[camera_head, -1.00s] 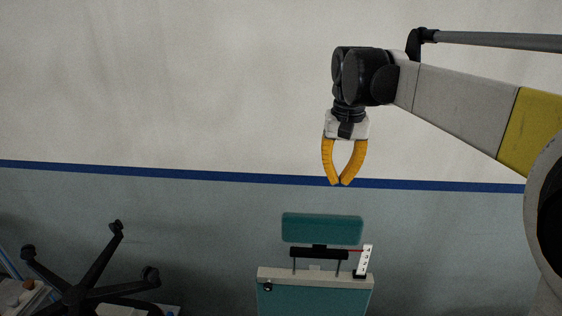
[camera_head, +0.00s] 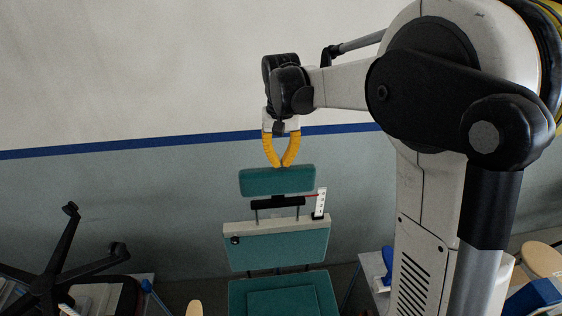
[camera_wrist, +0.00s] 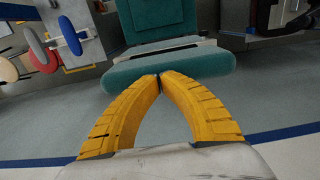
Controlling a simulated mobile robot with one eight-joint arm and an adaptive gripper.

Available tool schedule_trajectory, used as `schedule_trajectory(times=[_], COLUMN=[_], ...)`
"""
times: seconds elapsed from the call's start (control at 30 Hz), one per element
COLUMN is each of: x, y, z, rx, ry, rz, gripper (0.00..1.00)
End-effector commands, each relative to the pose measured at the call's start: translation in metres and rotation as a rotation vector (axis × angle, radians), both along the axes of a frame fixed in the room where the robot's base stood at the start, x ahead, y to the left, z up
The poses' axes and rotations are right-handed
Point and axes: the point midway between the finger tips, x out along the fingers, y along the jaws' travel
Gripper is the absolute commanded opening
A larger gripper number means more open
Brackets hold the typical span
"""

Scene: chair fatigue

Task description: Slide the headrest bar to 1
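The teal headrest pad (camera_head: 277,180) stands above the chair's teal backrest (camera_head: 277,245), on a black bar (camera_head: 278,202) with two thin posts. A white upright scale (camera_head: 320,203) stands at its right. A thin red pointer (camera_head: 311,195) meets the scale near its upper end; the marks are too small to read. My gripper (camera_head: 281,165) has yellow fingers pointing down with tips together, at the headrest's top edge. In the wrist view the fingertips (camera_wrist: 158,77) meet in front of the headrest (camera_wrist: 170,65), with nothing between them. Whether they touch it I cannot tell.
A black chair base (camera_head: 60,270) with its legs up is at the lower left. A workbench with a blue item (camera_head: 387,265) is at the right, beside my arm. The wall behind the headrest, with a blue stripe (camera_head: 200,142), is clear.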

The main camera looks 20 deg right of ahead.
Motion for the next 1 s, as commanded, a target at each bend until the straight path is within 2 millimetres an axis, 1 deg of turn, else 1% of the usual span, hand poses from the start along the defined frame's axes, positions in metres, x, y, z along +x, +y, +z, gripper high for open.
schedule_trajectory(times=[0.13, 0.47, 0.57, 0.67, 0.77, 0.9, 1.0], x=[0.000, 0.000, 0.000, 0.000, 0.000, 0.000, 0.000], y=[0.000, 0.000, 0.000, 0.000, 0.000, 0.000, 0.000], z=[-0.008, -0.009, -0.013, -0.026, -0.046, -0.081, -0.101], rx=[0.000, 0.000, 0.000, 0.000, 0.000, 0.000, 0.000], ry=[0.000, 0.000, 0.000, 0.000, 0.000, 0.000, 0.000], rz=[0.000, 0.000, 0.000, 0.000, 0.000, 0.000, 0.000], gripper=[0.00, 0.00, 0.00, 0.00, 0.00, 0.00, 0.00])
